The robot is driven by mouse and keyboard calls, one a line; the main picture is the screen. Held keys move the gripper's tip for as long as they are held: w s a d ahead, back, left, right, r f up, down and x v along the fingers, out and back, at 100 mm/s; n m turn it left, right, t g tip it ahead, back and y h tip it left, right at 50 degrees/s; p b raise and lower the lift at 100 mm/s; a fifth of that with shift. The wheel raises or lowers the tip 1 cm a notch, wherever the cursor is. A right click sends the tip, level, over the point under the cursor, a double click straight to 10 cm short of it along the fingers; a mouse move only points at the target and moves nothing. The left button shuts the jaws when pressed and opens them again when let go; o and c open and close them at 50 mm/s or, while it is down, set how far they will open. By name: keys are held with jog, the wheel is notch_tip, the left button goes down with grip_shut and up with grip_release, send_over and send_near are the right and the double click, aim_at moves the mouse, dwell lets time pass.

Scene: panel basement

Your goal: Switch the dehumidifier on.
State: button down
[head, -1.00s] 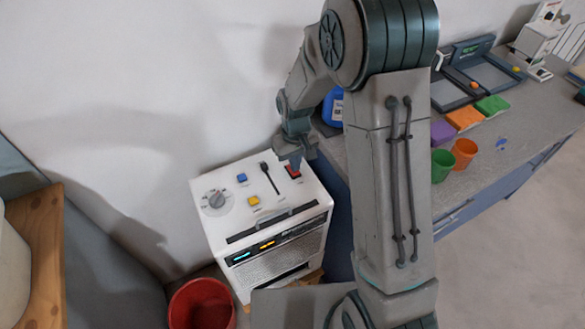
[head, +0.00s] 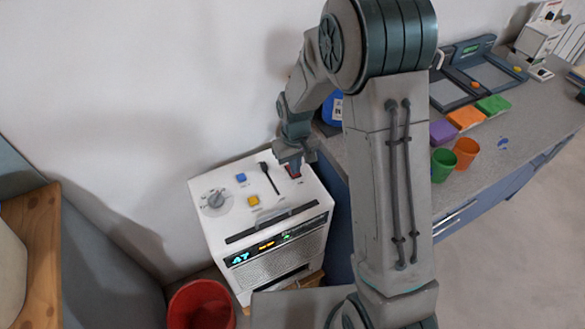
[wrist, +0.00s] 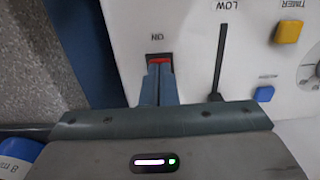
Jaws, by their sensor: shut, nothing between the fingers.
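The dehumidifier (head: 215,229) is a white box with a dial (head: 215,199), a blue button (head: 241,177), a yellow button (head: 253,200) and a dark lever on its top. Its front display (head: 240,258) is lit and reads 47, with orange marks and a small green light beside it. A red rocker switch (wrist: 160,57) sits in a dark frame by the label ON. My gripper (wrist: 160,68) is shut and empty, its fingertips at the switch, seemingly touching it. The fingers hide part of the switch.
A red bin (head: 200,306) stands on the floor in front of the dehumidifier at left. A wooden shelf (head: 42,260) is at far left. A grey counter (head: 490,160) to the right holds green and orange cups, coloured blocks and trays.

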jog(key=shift+r+p, duration=2.3)
jog(key=shift+r, duration=1.15)
jog(key=s+d+r+m+t, duration=0.1)
jog(key=s+d+r, duration=0.25)
jog(key=r, duration=0.25)
jog(key=s+d+r+m+t, duration=0.1)
jog(key=s+d+r, duration=0.1)
jog(key=s+r, duration=0.3)
jog(key=s+d+r+m+t, duration=0.1)
jog(key=s+d+r, duration=0.3)
jog(key=s, duration=0.7)
notch_tip(320, 180, up, 3)
jog(key=shift+s+d+f+m, duration=0.1)
jog(key=shift+s+d+m, duration=0.25)
jog(key=shift+m, duration=0.45)
